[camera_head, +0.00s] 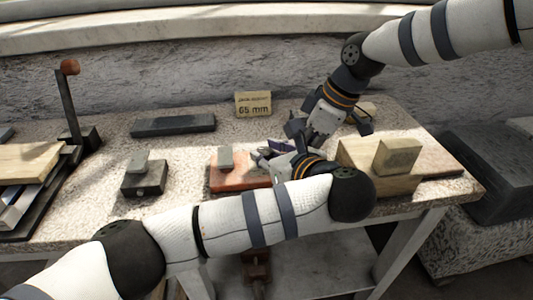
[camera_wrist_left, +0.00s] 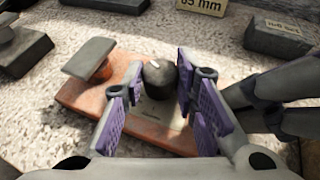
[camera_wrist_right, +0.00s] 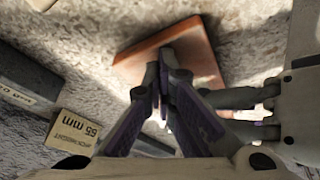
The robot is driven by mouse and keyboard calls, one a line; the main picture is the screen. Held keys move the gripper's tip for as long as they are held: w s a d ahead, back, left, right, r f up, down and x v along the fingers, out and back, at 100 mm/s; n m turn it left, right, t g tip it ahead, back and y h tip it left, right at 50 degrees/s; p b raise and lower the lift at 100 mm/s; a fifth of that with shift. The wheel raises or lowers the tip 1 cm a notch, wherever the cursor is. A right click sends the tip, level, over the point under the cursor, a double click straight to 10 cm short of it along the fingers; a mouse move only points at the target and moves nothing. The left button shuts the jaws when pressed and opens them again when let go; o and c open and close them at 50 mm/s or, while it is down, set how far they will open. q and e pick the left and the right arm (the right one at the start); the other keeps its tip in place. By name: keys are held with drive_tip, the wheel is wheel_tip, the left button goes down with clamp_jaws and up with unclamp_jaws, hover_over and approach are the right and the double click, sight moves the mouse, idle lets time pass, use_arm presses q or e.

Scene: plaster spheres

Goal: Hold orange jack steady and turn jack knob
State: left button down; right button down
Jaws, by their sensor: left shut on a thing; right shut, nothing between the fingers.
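The orange jack (camera_head: 238,180) lies on the stone-topped table, with a small grey raised pad (camera_head: 225,158) at its left. Its dark round knob (camera_wrist_left: 159,80) has a white mark on top. In the left wrist view the fingers of my left gripper (camera_wrist_left: 160,82) stand on both sides of the knob and are shut on it. My right gripper (camera_wrist_right: 160,72) is shut and empty, close over the orange plate (camera_wrist_right: 135,56) in the right wrist view. Its fingers are close beside my left gripper (camera_head: 264,156).
A 65 mm sign (camera_head: 253,104) and a dark bar (camera_head: 173,125) stand behind. A dark block with a grey pad (camera_head: 144,185) is left of the jack. A wooden block (camera_head: 398,155) is close on the right. A ball-topped lever (camera_head: 70,67) stands far left.

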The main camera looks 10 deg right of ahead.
use_arm(q)
drive_tip(key=shift+f+n+g+y, duration=0.15)
drive_tip(key=shift+n+g+y, duration=0.45)
drive_tip(key=shift+n+y, duration=0.55)
drive_tip(key=c, duration=1.2)
unclamp_jaws()
drive_tip(key=shift+c, duration=0.2)
